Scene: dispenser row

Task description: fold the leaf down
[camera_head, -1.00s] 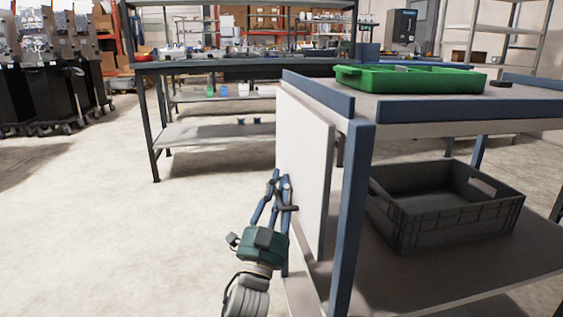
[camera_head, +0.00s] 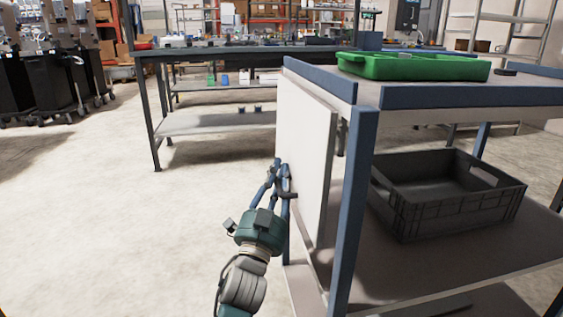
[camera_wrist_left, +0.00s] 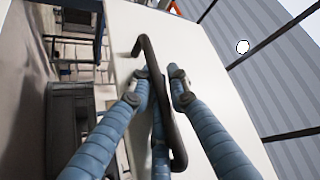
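The leaf (camera_head: 303,160) is a pale flat panel standing upright along the left side of a blue-framed cart. It also shows in the left wrist view (camera_wrist_left: 200,62), filling the middle. My left gripper (camera_head: 281,170) is at the leaf's left face, near its front-left edge. In the left wrist view its blue fingers (camera_wrist_left: 157,88) lie on both sides of a dark bent bar (camera_wrist_left: 161,105), with a third finger partly behind it. I cannot tell whether the bar is fixed to the leaf or whether the fingers press on it. My right gripper is out of view.
The cart's top (camera_head: 430,72) carries a green tray (camera_head: 415,68). A dark crate (camera_head: 445,195) stands on its lower shelf (camera_head: 450,265). A workbench (camera_head: 240,54) stands behind. The floor left of my left gripper is clear.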

